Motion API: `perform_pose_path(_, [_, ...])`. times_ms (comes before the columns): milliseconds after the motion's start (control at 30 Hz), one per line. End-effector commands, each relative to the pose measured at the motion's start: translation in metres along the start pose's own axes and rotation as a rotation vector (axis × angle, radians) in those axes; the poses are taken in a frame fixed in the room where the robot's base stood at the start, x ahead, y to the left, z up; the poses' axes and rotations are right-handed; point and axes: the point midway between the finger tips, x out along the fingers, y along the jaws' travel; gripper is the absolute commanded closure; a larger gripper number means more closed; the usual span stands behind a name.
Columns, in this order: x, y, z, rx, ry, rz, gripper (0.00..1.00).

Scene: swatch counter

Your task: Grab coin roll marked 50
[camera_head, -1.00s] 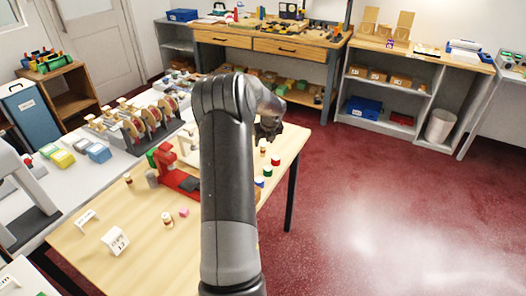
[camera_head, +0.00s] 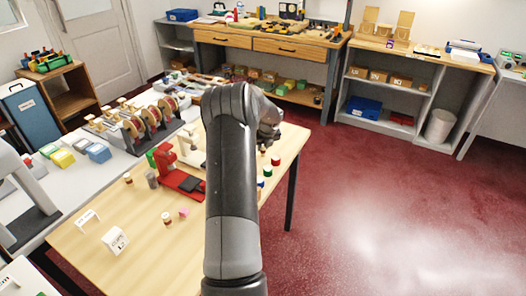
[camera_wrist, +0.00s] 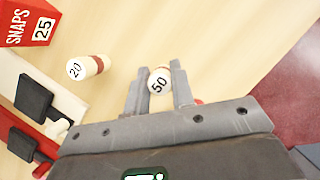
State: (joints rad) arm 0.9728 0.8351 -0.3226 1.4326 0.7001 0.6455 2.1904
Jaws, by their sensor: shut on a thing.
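The coin roll marked 50 (camera_wrist: 159,81) shows its white round end in the wrist view, between the two grey fingers. My gripper (camera_wrist: 157,88) is shut on it. A roll marked 20 (camera_wrist: 85,68), white with a red band, lies apart to the left in that view. In the head view my gripper (camera_head: 269,133) is over the far right part of the wooden table (camera_head: 130,205), partly hidden by my arm. The held roll cannot be made out there.
A red box marked SNAPS 25 (camera_wrist: 28,22) is at upper left in the wrist view. A red stand (camera_head: 178,178) is left of my arm. Several small rolls, such as a green-topped one (camera_head: 267,170), stand near the table's right edge. Floor to the right is clear.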

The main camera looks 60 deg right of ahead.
Motion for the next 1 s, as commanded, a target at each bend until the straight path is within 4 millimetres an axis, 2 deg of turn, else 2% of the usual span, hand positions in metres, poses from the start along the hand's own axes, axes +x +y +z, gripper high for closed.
perform_pose_path(33, [0.000, 0.000, 0.000, 0.000, 0.000, 0.000, 0.87])
perform_pose_path(200, [0.000, 0.000, 0.000, 0.000, 0.000, 0.000, 1.00])
perform_pose_path(567, [-0.005, 0.000, 0.003, -0.001, -0.002, -0.001, 1.00])
perform_pose_path(667, [-0.017, 0.000, 0.008, -0.002, -0.002, -0.001, 1.00])
perform_pose_path(800, [-0.044, -0.003, 0.015, 0.000, -0.003, -0.002, 1.00])
perform_pose_path(1000, [-0.082, -0.033, -0.009, 0.005, -0.003, -0.001, 1.00])
